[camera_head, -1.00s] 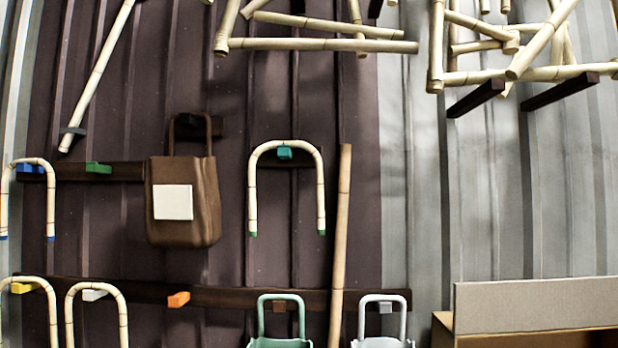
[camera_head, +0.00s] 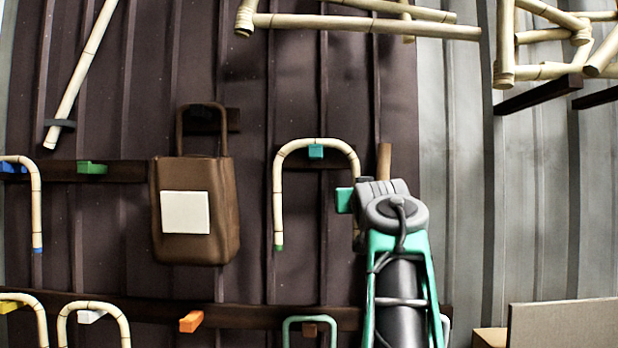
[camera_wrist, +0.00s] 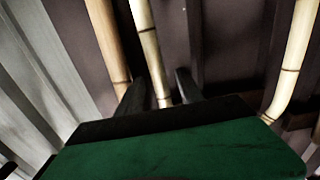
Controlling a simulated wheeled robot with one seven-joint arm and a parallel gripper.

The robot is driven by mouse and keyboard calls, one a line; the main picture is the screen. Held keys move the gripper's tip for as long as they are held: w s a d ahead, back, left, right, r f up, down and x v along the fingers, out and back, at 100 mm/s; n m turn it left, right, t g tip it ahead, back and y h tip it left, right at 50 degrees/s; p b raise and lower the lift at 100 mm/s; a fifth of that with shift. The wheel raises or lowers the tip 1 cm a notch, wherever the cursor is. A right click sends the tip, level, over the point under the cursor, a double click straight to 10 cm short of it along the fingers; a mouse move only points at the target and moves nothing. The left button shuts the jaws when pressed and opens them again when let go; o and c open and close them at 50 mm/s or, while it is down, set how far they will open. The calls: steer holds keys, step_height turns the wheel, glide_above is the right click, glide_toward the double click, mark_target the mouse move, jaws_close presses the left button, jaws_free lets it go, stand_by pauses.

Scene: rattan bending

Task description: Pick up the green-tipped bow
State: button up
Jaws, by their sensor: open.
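The green-tipped bow (camera_head: 277,195), a bent pale cane arch, hangs on a teal peg (camera_head: 316,151). The green tip of its left leg shows; the lower part of its right leg is hidden behind my arm. My gripper (camera_head: 345,200) is at that right leg in the head view, its fingers hidden there. In the wrist view the dark fingers of my gripper (camera_wrist: 160,92) are apart, with a cane leg of the bow (camera_wrist: 152,50) running between them. The bow's other leg (camera_wrist: 292,60) is at the right, curving at the bottom. I cannot tell whether the fingers touch the cane.
A straight pole (camera_head: 384,160) stands close to the right of the bow; it also shows in the wrist view (camera_wrist: 106,40). A brown bag (camera_head: 195,235) hangs at the left. Other bows hang further left. A cardboard box (camera_head: 560,325) is at the lower right.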

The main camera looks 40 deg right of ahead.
steer(key=x, duration=0.3)
steer(key=shift+w+p, duration=0.2)
steer(key=shift+p, duration=0.2)
steer(key=shift+s+a, duration=0.1)
steer(key=shift+c, duration=0.2)
jaws_close()
